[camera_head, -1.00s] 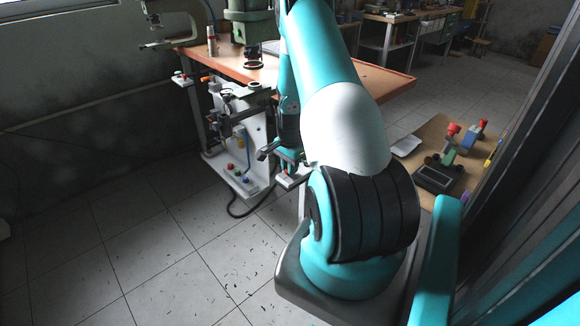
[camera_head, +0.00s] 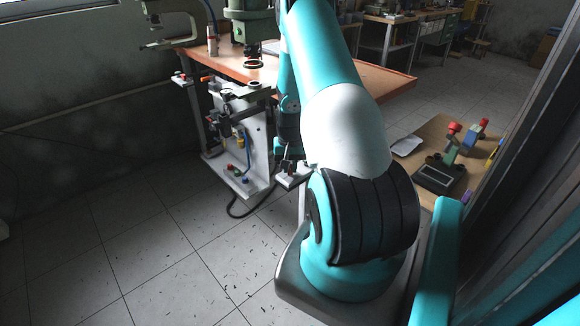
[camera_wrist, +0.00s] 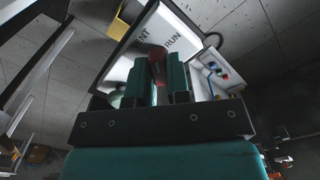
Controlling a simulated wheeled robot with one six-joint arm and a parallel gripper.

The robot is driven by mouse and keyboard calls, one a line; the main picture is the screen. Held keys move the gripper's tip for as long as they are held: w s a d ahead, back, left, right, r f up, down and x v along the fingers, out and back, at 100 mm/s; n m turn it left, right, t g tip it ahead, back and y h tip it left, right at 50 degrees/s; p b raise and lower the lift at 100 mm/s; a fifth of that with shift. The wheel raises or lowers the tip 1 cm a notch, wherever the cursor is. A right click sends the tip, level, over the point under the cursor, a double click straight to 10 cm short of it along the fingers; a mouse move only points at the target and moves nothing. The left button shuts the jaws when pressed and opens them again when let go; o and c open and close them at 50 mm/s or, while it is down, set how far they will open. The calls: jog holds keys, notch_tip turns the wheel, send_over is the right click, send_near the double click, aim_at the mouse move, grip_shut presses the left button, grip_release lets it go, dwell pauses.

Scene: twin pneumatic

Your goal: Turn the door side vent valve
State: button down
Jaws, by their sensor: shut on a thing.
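In the wrist view, my gripper (camera_wrist: 160,78) has its two teal fingers closed around a dark red valve handle (camera_wrist: 157,62). The handle stands between them, in front of a white label plate (camera_wrist: 185,20). The plate reads "RUN" to the right of the handle; to its left, partly covered lettering ends in "NT". The valve body below the handle is hidden by my fingers. In the head view, my gripper (camera_head: 287,165) is low beside the bench, at a small white mount (camera_head: 291,181); the handle is too small to make out there.
A white pneumatic panel (camera_head: 238,172) with coloured buttons and tubing stands left of my gripper, under the orange-topped bench (camera_head: 225,65). A black hose (camera_head: 238,211) lies on the floor. A low wooden table (camera_head: 434,128) with small items is at right.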

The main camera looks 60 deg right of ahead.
jog(key=n, duration=0.3)
jog(key=shift+n, duration=2.3)
jog(key=c, duration=1.1)
grip_release()
notch_tip(320, 180, up, 18)
jog(key=shift+f+b, duration=0.25)
jog(key=shift+b, duration=0.35)
